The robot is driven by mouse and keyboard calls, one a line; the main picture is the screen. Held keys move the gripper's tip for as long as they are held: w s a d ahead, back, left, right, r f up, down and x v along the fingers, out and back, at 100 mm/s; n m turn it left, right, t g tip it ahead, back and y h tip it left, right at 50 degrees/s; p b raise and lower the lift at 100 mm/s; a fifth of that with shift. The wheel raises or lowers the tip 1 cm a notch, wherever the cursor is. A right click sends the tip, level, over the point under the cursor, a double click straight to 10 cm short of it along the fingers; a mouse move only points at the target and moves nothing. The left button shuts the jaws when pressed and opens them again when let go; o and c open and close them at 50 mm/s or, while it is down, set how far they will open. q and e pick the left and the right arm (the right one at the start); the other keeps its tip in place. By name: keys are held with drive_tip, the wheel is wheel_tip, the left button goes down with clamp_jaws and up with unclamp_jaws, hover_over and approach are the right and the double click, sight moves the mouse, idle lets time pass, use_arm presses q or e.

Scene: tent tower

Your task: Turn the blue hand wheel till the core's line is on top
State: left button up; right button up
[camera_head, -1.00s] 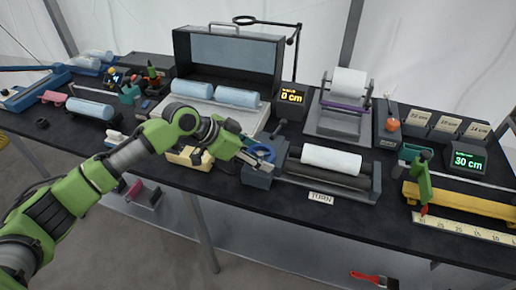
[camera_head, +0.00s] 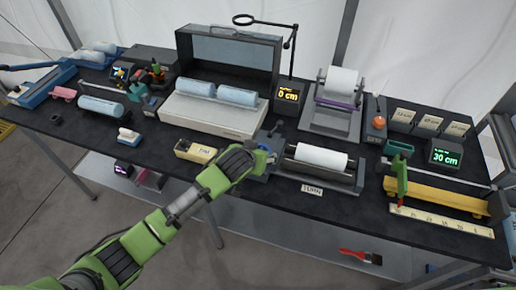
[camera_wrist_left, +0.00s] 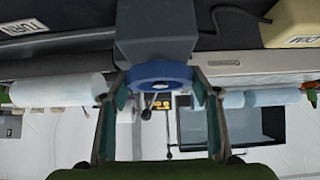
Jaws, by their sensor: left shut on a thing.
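The blue hand wheel (camera_wrist_left: 158,74) sits on a grey block (camera_wrist_left: 155,35) in the left wrist view. My left gripper (camera_wrist_left: 158,80) has one finger on each side of the wheel and is shut on its rim. In the head view my left gripper (camera_head: 268,153) is at the left end of the roller stand and hides most of the wheel. The white core (camera_head: 321,157) lies on dark rollers to its right, and also shows in the left wrist view (camera_wrist_left: 60,90). I cannot make out a line on the core. My right gripper is not in view.
A TURN label (camera_head: 312,190) lies in front of the rollers. A yellow tape block (camera_head: 196,151) is left of my gripper, and an open case with light-blue rolls (camera_head: 237,96) stands behind. A yellow rail (camera_head: 440,194) and ruler are at the right.

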use_arm(q)
drive_tip(key=shift+d+n+y, duration=0.15)
drive_tip(key=shift+n+y, duration=0.35)
drive_tip(key=shift+n, duration=0.5)
drive_tip(key=o, duration=1.1)
drive_tip(key=shift+y, duration=0.3)
drive_tip(key=shift+o, duration=0.2)
drive_tip(key=v, duration=1.2)
drive_tip(key=shift+f, duration=0.15)
drive_tip(key=shift+s, duration=0.1)
